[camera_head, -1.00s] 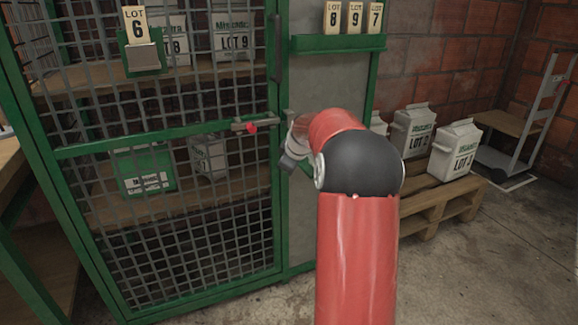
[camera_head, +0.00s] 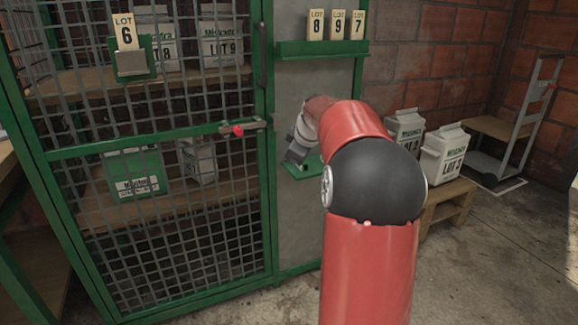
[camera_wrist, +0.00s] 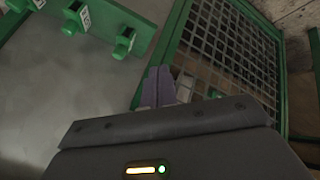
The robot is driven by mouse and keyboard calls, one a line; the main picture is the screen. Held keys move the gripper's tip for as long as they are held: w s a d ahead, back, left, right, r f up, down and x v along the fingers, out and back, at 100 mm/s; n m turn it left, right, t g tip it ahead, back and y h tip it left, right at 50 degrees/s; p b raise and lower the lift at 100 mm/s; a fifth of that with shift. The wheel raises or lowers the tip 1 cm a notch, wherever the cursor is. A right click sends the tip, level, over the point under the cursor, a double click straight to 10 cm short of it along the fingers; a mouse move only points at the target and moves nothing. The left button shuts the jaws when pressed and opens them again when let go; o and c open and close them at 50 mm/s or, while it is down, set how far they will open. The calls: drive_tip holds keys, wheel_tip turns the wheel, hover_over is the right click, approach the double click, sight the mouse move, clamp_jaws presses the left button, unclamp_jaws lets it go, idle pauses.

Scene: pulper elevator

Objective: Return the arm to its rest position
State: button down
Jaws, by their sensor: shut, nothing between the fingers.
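My red arm with a black elbow joint rises through the middle of the head view and bends toward the cage's side panel. My gripper (camera_head: 294,158) shows there as a small grey end, partly turned away, in front of the grey panel. In the wrist view its fingers (camera_wrist: 158,86) are together with nothing seen between them. The green mesh cage door (camera_head: 150,215) is closed beside it on the left, with a red-knobbed latch (camera_head: 237,130).
A green rack (camera_head: 322,48) holds tags 8, 9 and 7. A tag 6 holder (camera_head: 133,63) hangs on the mesh. Floor at the lower right is clear.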

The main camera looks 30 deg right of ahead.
drive_tip(key=s+a+r+m, duration=0.1)
drive_tip(key=s+a, duration=0.5)
drive_tip(key=a, duration=0.3)
drive_tip(key=s+a+r+m, duration=0.1)
drive_tip(key=s+a+r, duration=0.1)
drive_tip(key=s+a, duration=0.55)
drive_tip(key=s+a+f+m, duration=0.1)
drive_tip(key=s+a+f, duration=0.1)
drive_tip(key=s, duration=0.4)
drive_tip(key=s+a+f+m+g+y, duration=0.1)
drive_tip(key=s+a+f+m, duration=0.1)
drive_tip(key=s+a, duration=0.3)
drive_tip(key=s+a+f+m, duration=0.1)
drive_tip(key=s+a+f, duration=0.3)
drive_tip(key=s, duration=0.4)
drive_tip(key=shift+a+f+m+g+y, duration=0.2)
drive_tip(key=shift+f+m+g+y, duration=0.05)
drive_tip(key=shift+m+g+y, duration=0.05)
